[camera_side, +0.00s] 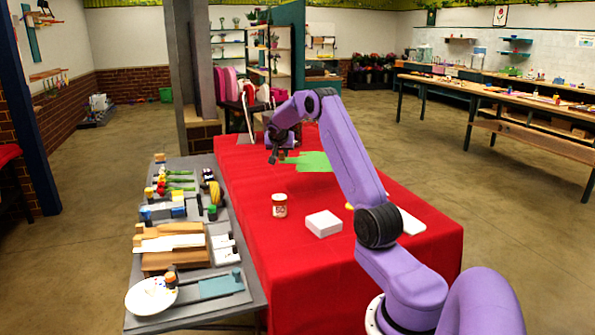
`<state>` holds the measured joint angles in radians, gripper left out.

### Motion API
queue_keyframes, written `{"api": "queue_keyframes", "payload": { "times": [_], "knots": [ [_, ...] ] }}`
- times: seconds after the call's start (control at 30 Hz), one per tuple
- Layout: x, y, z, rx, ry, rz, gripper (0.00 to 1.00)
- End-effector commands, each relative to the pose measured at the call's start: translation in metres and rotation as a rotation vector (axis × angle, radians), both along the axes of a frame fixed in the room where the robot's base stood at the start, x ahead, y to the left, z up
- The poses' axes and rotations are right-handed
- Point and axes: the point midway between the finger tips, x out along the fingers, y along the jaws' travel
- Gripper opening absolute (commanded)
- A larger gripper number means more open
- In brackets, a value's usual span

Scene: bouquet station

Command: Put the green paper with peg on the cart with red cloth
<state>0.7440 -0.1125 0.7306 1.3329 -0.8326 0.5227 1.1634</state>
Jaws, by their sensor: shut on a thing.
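The green paper (314,162) shows above the far part of the red cloth, partly hidden behind my purple arm. A narrow green strip runs from its left side toward my gripper (273,158). My gripper points down and is shut at the end of that strip; the peg is too small to make out. I cannot tell whether the paper touches the cloth. The cart with red cloth (310,265) fills the middle of the view, and my arm reaches over it from the near right.
A jar (279,205), a white box (323,224) and a white flat item (411,222) are on the red cloth. A grey cart (255,297) on the left carries tools, wooden blocks and a white plate (151,297). Bare cloth lies between the jar and the green paper.

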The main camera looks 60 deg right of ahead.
Motion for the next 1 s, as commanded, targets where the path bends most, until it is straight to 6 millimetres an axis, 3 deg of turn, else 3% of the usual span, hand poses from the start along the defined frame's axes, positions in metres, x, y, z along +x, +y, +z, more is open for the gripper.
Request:
{"api": "queue_keyframes", "payload": {
  "times": [0.3,0.7,1.0],
  "knots": [
    [-0.001,0.001,-0.053,0.004,0.005,0.000,0.00],
    [-0.001,0.000,-0.094,0.003,0.003,-0.001,0.00],
    [0.000,0.000,-0.099,0.001,0.000,-0.001,0.00]
  ]
}}
